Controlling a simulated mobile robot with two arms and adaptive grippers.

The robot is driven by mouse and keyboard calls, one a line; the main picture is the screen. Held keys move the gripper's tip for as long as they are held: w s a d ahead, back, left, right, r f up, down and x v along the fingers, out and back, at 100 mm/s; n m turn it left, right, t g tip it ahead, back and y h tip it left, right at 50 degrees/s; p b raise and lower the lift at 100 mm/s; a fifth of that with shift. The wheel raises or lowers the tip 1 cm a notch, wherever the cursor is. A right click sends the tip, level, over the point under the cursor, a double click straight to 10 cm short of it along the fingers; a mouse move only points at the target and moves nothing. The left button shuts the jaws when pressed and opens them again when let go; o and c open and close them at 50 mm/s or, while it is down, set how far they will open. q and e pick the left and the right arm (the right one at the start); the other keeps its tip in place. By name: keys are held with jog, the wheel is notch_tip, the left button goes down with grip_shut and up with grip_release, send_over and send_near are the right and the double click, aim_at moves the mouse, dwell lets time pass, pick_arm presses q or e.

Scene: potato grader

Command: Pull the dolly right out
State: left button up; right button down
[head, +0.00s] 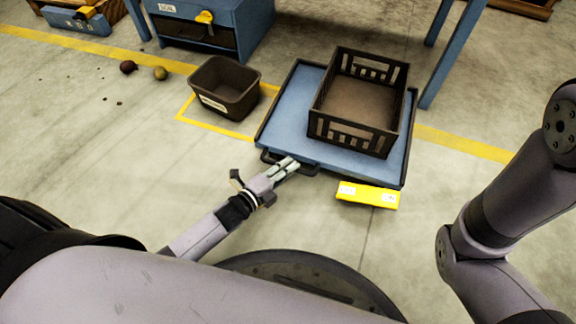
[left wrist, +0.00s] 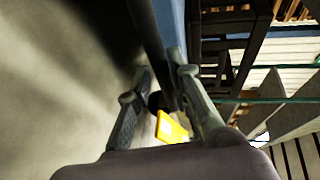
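The dolly (head: 290,125) is a low blue platform with a dark rim, on the floor at centre right in the head view. A dark slatted crate (head: 362,136) stands on it. A dark handle (head: 310,171) sticks out from its near edge. My left gripper (head: 293,163) is at this handle. In the left wrist view, my left gripper's fingers (left wrist: 160,68) are apart, with a dark bar between them and closer to the right finger; I cannot tell whether they touch it. My right arm shows at the right, but its gripper is out of view.
A yellow block with white labels (head: 368,195) is at the dolly's near edge. A dark bin (head: 225,88) stands left of the dolly, by yellow floor tape. A blue table leg (head: 450,55) is behind right. Floor at the left is mostly clear, with two potatoes (head: 161,73).

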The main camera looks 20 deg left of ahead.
pick_arm(q)
jog(key=shift+o, duration=1.2)
jog(key=shift+r, duration=0.1)
jog(key=shift+w, duration=0.1)
jog(key=v, duration=1.2)
jog(key=shift+r, duration=0.1)
